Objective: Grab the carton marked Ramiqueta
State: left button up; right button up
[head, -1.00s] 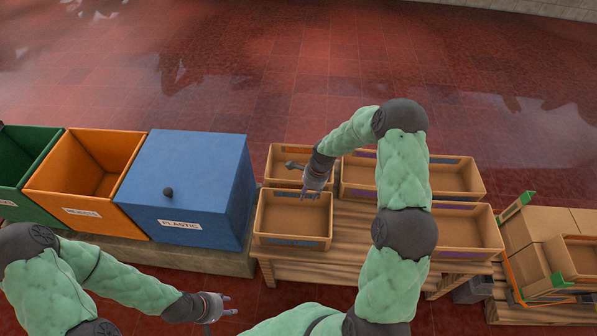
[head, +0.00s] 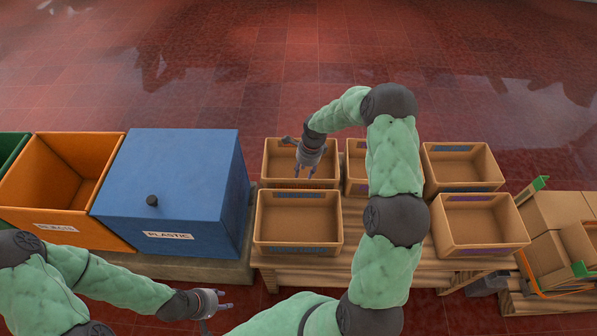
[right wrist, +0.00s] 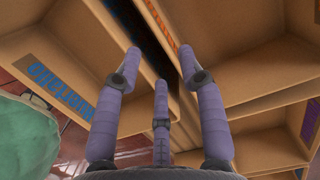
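Several open, empty tan cartons stand in two rows on a wooden pallet (head: 400,277). They include a back-left carton (head: 276,170), a front-left carton (head: 299,222), a back-middle carton (head: 355,173), a back-right carton (head: 462,167) and a front-right carton (head: 482,224). No label reads as Ramiqueta. A blue label (right wrist: 58,90) ending in "uertallo" and a cut-off orange label (right wrist: 160,18) show in the right wrist view. My right gripper (head: 306,170) is open and empty over the back-left carton; its spread fingers (right wrist: 160,62) point at carton walls. My left gripper (head: 228,300) is open and empty at the lower left.
A blue lidded PLASTIC bin (head: 185,185), an orange bin (head: 40,205) and a green bin (head: 12,148) stand left of the pallet. Stacked boxes (head: 560,210) stand at the right. My right arm hides part of the middle cartons. The red tiled floor behind is clear.

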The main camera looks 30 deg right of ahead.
aim_at(299, 185)
jog(key=f, duration=0.3)
jog(key=a+f+b, duration=0.1)
jog(key=f, duration=0.3)
jog(key=f+b, duration=0.1)
jog(key=f, duration=0.2)
jog(key=shift+w+a+f, duration=0.15)
jog(key=shift+w+f, duration=0.25)
grip_shut()
jog(key=shift+w+r, duration=0.1)
